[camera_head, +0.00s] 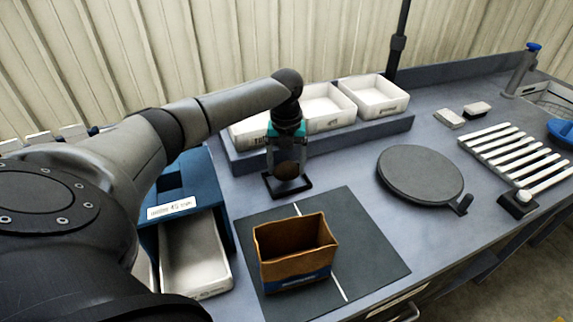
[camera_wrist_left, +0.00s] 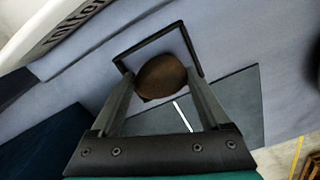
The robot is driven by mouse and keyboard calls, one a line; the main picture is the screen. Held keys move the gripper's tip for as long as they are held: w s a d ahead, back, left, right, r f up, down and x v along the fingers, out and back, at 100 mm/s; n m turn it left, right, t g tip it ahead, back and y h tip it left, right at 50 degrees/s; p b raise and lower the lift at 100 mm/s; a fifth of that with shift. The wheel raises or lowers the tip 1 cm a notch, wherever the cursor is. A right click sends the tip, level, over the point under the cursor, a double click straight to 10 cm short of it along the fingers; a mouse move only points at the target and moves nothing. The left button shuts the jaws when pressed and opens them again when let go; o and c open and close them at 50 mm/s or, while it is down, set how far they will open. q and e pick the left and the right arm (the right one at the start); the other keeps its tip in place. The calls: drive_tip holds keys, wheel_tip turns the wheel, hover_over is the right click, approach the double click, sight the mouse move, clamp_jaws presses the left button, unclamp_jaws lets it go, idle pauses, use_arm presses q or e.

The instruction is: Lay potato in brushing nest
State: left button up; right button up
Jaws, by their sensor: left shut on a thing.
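My left gripper (camera_head: 287,172) reaches in from the left and points down, shut on a brown potato (camera_head: 287,170). In the left wrist view the potato (camera_wrist_left: 161,77) sits between the two fingertips. Just below it on the bench is a small black square frame (camera_head: 292,194), which looks like the brushing nest. In the left wrist view the frame (camera_wrist_left: 150,42) shows around and behind the potato. I cannot tell whether the potato touches the surface inside the frame. My right gripper is not in view.
An open brown paper bag (camera_head: 295,281) stands on a dark mat (camera_head: 362,240) in front. White bins (camera_head: 374,108) stand on a raised shelf behind. A blue unit with a white tray (camera_head: 195,265) is at left. A round dark plate (camera_head: 420,172) and white slatted rack (camera_head: 512,153) are at right.

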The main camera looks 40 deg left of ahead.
use_arm(q)
drive_tip(key=o, duration=1.3)
drive_tip(key=shift+c, duration=0.2)
drive_tip(key=shift+r, duration=0.1)
drive_tip(key=shift+r, duration=0.25)
wheel_tip(320, 180, up, 15)
drive_tip(key=p, duration=0.2)
drive_tip(key=shift+f, duration=0.15)
